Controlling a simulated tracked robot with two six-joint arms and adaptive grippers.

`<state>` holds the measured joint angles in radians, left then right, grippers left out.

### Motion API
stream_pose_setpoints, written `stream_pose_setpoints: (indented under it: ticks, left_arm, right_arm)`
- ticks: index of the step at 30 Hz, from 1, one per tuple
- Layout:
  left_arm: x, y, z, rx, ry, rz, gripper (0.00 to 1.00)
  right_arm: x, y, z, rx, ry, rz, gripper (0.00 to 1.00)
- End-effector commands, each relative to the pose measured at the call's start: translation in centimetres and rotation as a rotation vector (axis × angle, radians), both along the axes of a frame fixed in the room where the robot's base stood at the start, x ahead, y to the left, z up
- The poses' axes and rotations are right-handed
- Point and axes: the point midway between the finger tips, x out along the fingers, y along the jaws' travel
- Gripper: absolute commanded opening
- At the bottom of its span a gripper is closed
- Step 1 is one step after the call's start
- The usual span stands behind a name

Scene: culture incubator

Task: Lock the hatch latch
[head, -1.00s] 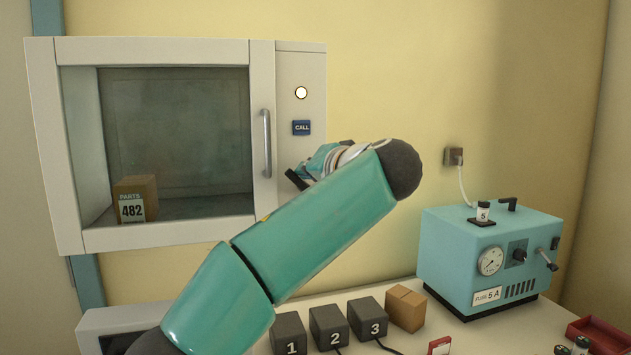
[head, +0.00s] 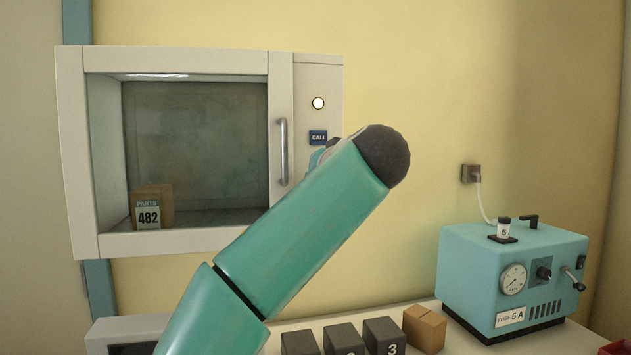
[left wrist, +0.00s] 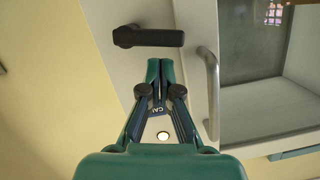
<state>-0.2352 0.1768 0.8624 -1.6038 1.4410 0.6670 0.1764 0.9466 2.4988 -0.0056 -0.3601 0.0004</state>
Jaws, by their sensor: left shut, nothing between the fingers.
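The hatch (head: 92,160) is a pale wall cabinet with a large window and a vertical bar handle (head: 282,150), which also shows in the left wrist view (left wrist: 210,85). The latch (left wrist: 150,38) is a black lever, lying horizontal in the left wrist view, its pivot at the left and free end toward the bar handle. In the head view my arm hides it. My left gripper (left wrist: 160,64) is shut and empty, its tips just below the lever in the wrist picture. A narrow gap shows; contact is unclear. My right gripper is out of view.
Below are numbered black blocks (head: 342,338), a brown box (head: 425,328) and a teal fuse unit (head: 515,280).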

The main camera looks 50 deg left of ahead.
Motion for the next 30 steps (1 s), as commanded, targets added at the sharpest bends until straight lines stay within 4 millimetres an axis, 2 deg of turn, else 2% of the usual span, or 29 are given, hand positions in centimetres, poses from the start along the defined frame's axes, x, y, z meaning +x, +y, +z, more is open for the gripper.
stream_pose_setpoints:
  ticks: [1,6,9,18,24,30]
  left_arm:
    - [0.1,-0.1,1.1,0.0,0.0,0.0,0.0]
    - [0.6,-0.3,3.7,0.0,0.0,-0.001,0.0]
    - [-0.1,-2.8,3.2,-0.001,-0.004,-0.008,0.0]
    - [-2.1,-8.0,4.7,0.0,-0.002,-0.003,0.0]
    - [-2.7,-9.3,5.1,0.0,-0.001,0.001,0.0]
    - [-2.8,-9.4,5.1,-0.001,0.0,0.002,0.0]
  right_arm:
    - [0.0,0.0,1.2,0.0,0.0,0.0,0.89]
    - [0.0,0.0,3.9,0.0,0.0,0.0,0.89]
    - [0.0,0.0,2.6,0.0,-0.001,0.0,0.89]
    - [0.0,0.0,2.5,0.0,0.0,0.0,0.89]
    - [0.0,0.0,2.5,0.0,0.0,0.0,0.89]
    - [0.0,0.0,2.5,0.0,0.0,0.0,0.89]
